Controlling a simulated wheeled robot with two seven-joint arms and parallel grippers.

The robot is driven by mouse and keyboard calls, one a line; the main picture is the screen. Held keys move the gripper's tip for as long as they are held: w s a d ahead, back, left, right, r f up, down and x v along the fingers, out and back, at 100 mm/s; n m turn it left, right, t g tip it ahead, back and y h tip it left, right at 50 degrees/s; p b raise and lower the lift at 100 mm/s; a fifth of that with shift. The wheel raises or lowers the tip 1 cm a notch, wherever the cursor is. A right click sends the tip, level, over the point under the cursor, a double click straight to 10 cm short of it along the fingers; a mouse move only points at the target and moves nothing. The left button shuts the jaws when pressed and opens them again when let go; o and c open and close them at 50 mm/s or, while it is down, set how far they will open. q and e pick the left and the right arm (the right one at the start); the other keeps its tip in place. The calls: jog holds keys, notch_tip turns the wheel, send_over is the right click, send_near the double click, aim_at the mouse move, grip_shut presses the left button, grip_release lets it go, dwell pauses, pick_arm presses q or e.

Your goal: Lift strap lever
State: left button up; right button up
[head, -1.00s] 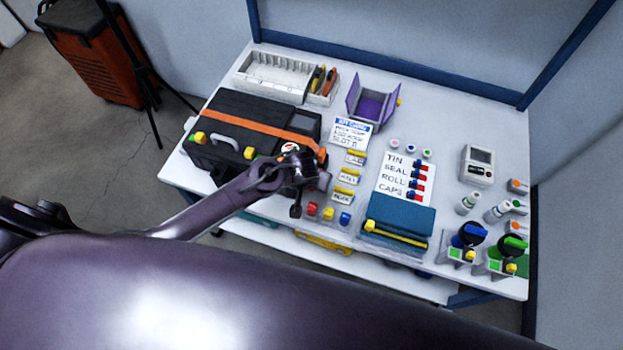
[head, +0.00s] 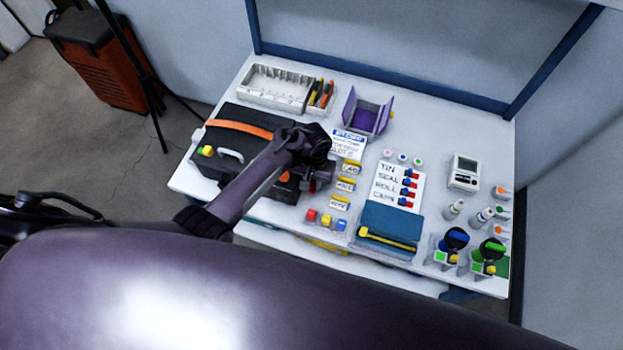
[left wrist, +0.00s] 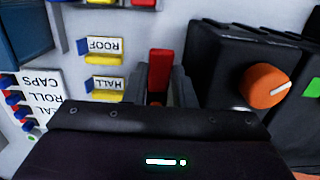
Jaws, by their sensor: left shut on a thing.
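A black case (head: 212,168) with an orange strap (head: 240,128) across its lid stands at the left of the table. In the left wrist view, a red lever (left wrist: 160,65), which looks like the strap lever, stands between my left fingers beside the case (left wrist: 215,55). My left gripper (head: 318,182) is shut on it; it also shows in the left wrist view (left wrist: 161,85). The lever's lower end is hidden by the gripper. An orange knob (left wrist: 265,86) sits on the case near the fingers. My left arm hides the case's right part in the head view. My right gripper is not in view.
Yellow label blocks (head: 346,185) stand close right of the gripper, with coloured buttons (head: 326,221) in front. A blue pouch (head: 390,223), a word card (head: 398,187) and a purple holder (head: 366,112) stand farther right and back. A white rack (head: 275,88) is behind the case.

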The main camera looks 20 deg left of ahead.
pick_arm(q)
jog(key=shift+w+d+r+g+b, duration=0.1)
jog(key=shift+w+g+b, duration=0.45)
jog(key=shift+g, duration=0.25)
jog(key=g+b, duration=0.2)
jog(key=shift+w+b, duration=0.35)
jog(key=shift+b, duration=0.05)
jog(key=shift+w+r+g+b, duration=0.3)
jog(key=shift+g+b, duration=0.3)
jog(key=shift+b, duration=0.45)
jog(key=shift+r, duration=0.1)
jog(key=o, duration=0.7)
jog(key=p+v, duration=0.1)
jog(key=v, duration=0.6)
jog(key=shift+w+r, duration=0.25)
jog(key=shift+r, duration=0.05)
jog(key=shift+s+f, duration=0.1)
